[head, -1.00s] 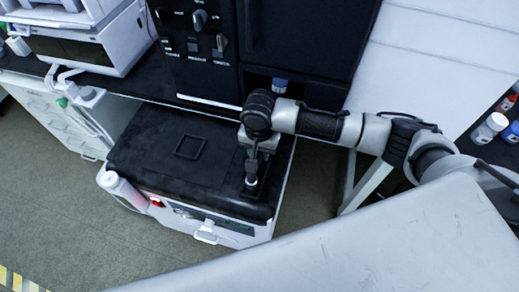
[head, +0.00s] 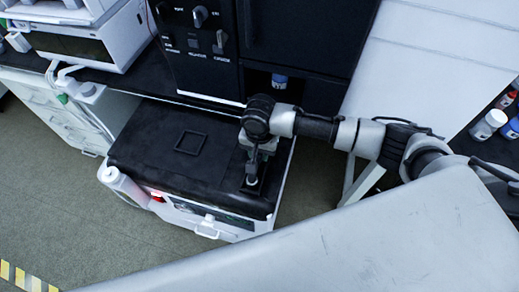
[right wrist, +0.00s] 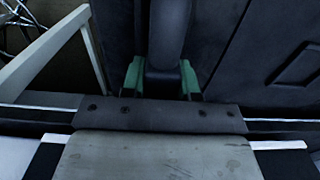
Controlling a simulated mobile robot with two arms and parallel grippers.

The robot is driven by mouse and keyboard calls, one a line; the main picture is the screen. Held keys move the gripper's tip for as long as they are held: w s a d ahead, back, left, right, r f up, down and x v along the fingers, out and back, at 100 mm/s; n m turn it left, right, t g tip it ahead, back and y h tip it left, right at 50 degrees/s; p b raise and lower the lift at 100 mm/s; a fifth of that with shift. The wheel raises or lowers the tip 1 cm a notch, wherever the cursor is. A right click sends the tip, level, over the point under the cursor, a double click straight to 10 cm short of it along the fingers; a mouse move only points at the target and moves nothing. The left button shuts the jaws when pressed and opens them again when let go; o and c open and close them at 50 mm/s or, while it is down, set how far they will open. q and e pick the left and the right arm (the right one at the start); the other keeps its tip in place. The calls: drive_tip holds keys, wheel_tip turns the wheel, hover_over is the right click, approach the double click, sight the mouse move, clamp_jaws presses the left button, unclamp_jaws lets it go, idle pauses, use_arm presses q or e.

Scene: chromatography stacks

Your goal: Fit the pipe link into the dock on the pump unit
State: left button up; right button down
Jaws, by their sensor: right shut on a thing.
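The pump unit (head: 140,148) is a low box with a black top and a white front, standing on the floor. My right gripper (head: 258,165) points down over the right front part of its top. It is shut on the pipe link, a dark tube (right wrist: 170,35) between the green finger pads in the right wrist view. In the head view only a small part of the link's lower end (head: 252,182) shows, close to the pump unit's top. The dock is mostly hidden under the gripper, so I cannot tell whether the link is seated. My left gripper is not in view.
A raised square frame (head: 191,143) lies on the pump unit's top, left of my gripper. A white bottle (head: 122,185) is at its left front corner. A tall black instrument stack (head: 300,40) with a blue-capped bottle (head: 279,81) stands behind. Bare floor lies to the left.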

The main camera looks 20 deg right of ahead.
drive_tip(key=shift+f, duration=0.25)
drive_tip(key=c, duration=0.8)
unclamp_jaws()
wheel_tip(320, 180, up, 11)
drive_tip(key=shift+f+p, duration=0.1)
drive_tip(key=shift+p, duration=0.4)
